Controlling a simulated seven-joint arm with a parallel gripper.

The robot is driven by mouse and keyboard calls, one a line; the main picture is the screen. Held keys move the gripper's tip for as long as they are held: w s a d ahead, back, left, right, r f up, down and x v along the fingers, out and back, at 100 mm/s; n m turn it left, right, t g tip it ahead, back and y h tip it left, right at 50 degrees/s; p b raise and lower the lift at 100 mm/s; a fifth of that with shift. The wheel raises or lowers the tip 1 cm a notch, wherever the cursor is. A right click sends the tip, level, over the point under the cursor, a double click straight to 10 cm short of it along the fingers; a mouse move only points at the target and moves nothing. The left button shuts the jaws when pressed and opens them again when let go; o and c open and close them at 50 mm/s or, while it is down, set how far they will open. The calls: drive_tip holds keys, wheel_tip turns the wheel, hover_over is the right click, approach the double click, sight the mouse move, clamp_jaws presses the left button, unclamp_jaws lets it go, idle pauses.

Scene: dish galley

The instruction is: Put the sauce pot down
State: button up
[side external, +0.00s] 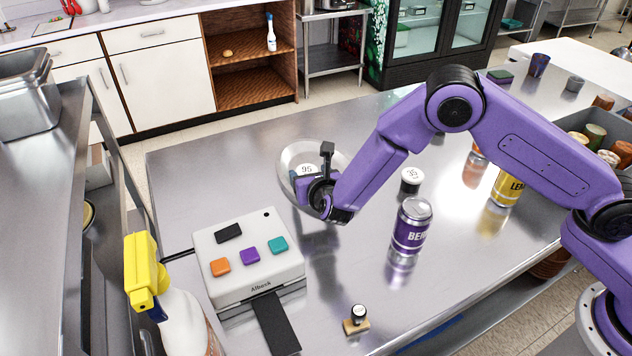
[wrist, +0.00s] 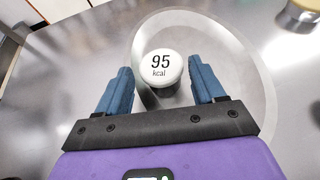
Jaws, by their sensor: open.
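The sauce pot (wrist: 160,66) has a round white lid reading "95 kcal". In the wrist view it stands upright inside a pale, see-through round dish (wrist: 258,82). In the side view its lid (side external: 304,170) shows just behind my gripper, within the dish (side external: 288,158). My gripper (wrist: 160,78) is open, with one blue finger on each side of the pot and visible gaps between them and the lid. In the side view my gripper (side external: 312,180) is low over the dish. The pot's lower body is mostly hidden.
A dark pot with a similar white lid (side external: 411,178) and a purple can (side external: 411,228) stand to the right. A white device with coloured buttons (side external: 248,255) is in front. A yellow can (side external: 506,187) is farther right. The steel counter left of the dish is clear.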

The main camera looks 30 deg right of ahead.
drive_tip(key=v, duration=0.6)
drive_tip(key=shift+r, duration=0.1)
drive_tip(key=s+d+r+m+g+h, duration=0.1)
drive_tip(key=s+d+r+m+g, duration=0.25)
drive_tip(key=s+d+m, duration=0.3)
drive_tip(key=s+d+r+m+g+h, duration=0.1)
drive_tip(key=s+d+r+m+g, duration=0.2)
drive_tip(key=s+d+r+m, duration=0.4)
drive_tip(key=s+d+m+g+y, duration=0.2)
drive_tip(key=s+d+m+g, duration=0.1)
drive_tip(key=s, duration=0.8)
drive_tip(key=s+d+m+g+y, duration=0.3)
drive_tip(key=s+d+m, duration=0.1)
drive_tip(key=s, duration=0.7)
drive_tip(key=shift+d+r+m+g, duration=0.35)
drive_tip(key=shift+d+r, duration=0.15)
drive_tip(key=shift+d, duration=0.15)
drive_tip(key=shift+s, duration=0.1)
drive_tip(key=shift+o, duration=1.3)
